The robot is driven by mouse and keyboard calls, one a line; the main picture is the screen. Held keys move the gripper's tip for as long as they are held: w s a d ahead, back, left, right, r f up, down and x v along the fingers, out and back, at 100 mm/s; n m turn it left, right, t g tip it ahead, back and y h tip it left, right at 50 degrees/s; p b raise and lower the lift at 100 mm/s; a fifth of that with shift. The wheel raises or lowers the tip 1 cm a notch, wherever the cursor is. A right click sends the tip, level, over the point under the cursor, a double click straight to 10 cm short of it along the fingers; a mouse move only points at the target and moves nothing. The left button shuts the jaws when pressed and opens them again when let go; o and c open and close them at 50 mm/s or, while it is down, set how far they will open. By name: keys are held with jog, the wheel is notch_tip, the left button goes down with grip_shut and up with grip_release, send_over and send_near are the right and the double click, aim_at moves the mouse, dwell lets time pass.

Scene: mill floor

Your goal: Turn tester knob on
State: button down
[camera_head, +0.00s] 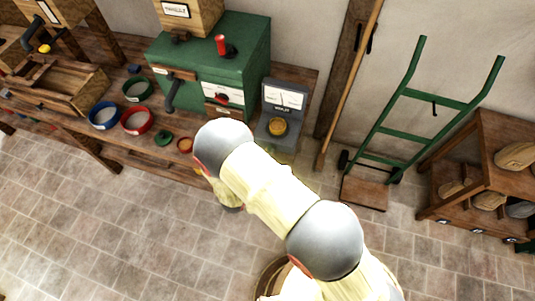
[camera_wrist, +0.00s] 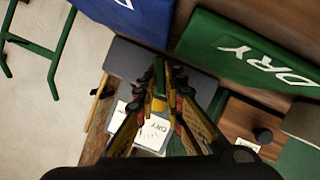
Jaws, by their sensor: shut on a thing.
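The grey tester (camera_head: 270,112) stands at the right end of the workbench in the head view, with a white dial panel (camera_head: 284,96) at its back and a round yellow-brown part (camera_head: 277,127) on top. In the wrist view its grey body (camera_wrist: 135,57) and white dial (camera_wrist: 152,132) lie behind the fingers. My gripper (camera_wrist: 164,85) is closed at the tester, apparently on its knob. The knob is mostly hidden between the fingers, so its setting cannot be read. In the head view my arm hides the gripper.
A green machine (camera_head: 245,62) stands left of the tester. A broom (camera_head: 348,85), green hand truck (camera_head: 413,120) and shelf (camera_head: 495,165) stand right. Floor is clear at left.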

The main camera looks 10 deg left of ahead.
jog(key=shift+m+y, duration=0.4)
jog(key=shift+m, duration=0.1)
jog(key=c, duration=2.2)
grip_release()
jog(key=shift+o, duration=0.2)
jog(key=shift+s, duration=0.15)
jog(key=v, duration=1.1)
jog(key=shift+s+a+r, duration=0.15)
jog(key=shift+s+r, duration=0.05)
jog(key=shift+s, duration=0.1)
